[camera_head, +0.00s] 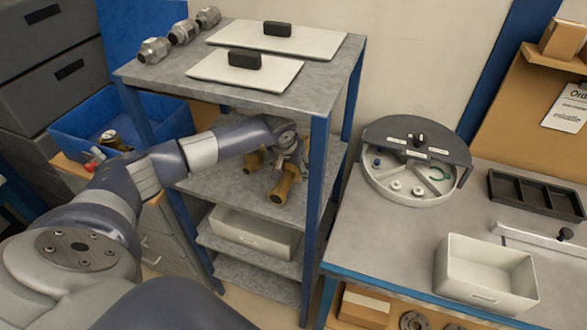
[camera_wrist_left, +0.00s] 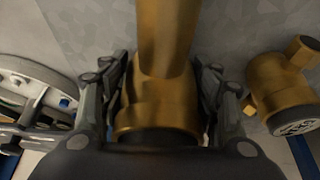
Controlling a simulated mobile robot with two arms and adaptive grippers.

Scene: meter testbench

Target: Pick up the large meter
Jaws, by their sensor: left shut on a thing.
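The large brass meter (camera_head: 284,186) is on the middle shelf of the blue-framed rack, near its front right post. My left gripper (camera_head: 290,156) reaches in between the shelves over this meter. In the left wrist view, the large meter (camera_wrist_left: 160,60) lies between the two fingers of my left gripper (camera_wrist_left: 160,105), which is shut on it. Whether it still touches the shelf is hard to tell. A second brass meter (camera_head: 253,161) is just left of it and also shows at the right of the left wrist view (camera_wrist_left: 280,90). My right gripper is not in view.
The rack's top shelf (camera_head: 185,75) is close above my left arm, and a blue post (camera_head: 316,170) is just right of the gripper. A white bin (camera_head: 250,232) sits below. The bench at right holds a round fixture (camera_head: 410,195) and a white box (camera_head: 487,278).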

